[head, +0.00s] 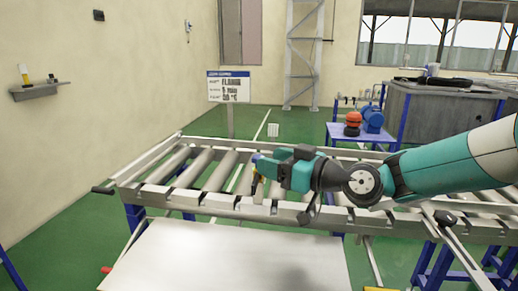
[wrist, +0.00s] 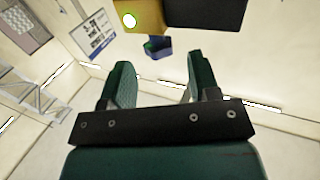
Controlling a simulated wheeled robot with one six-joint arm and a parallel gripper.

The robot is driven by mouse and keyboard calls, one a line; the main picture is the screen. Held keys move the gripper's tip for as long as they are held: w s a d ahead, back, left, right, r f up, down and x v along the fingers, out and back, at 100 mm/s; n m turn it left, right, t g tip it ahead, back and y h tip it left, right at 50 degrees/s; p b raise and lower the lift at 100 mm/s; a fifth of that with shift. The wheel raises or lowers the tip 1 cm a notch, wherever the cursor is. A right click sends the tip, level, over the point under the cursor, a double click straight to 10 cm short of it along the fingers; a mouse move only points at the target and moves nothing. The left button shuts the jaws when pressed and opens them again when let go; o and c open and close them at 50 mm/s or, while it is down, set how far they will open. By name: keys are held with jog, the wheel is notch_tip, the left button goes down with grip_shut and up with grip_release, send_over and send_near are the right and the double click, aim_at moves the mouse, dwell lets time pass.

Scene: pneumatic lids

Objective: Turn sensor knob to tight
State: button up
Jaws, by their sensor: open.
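A sensor hangs at the top of the wrist view. It has a yellow box (wrist: 140,14) with a bright round light, a black block (wrist: 207,12) beside it, and a small blue knob (wrist: 158,48) below. The two green fingers of my gripper (wrist: 160,64) are open, and the knob appears in the gap between them. I cannot tell whether they touch it. In the head view my gripper (head: 268,168) is over the roller conveyor, pointing left, beside a small blue and yellow part (head: 255,184). The knob's marking is not readable.
The roller conveyor (head: 205,200) crosses the middle of the head view. A sign (head: 229,88) stands behind it. A pale panel (head: 225,255) lies in front. A blue table (head: 360,133) with red and blue parts is behind right. A wall shelf (head: 36,92) is at left.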

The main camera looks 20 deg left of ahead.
jog(key=shift+p+x, duration=0.4)
jog(key=shift+x, duration=1.7)
jog(key=c, duration=0.9)
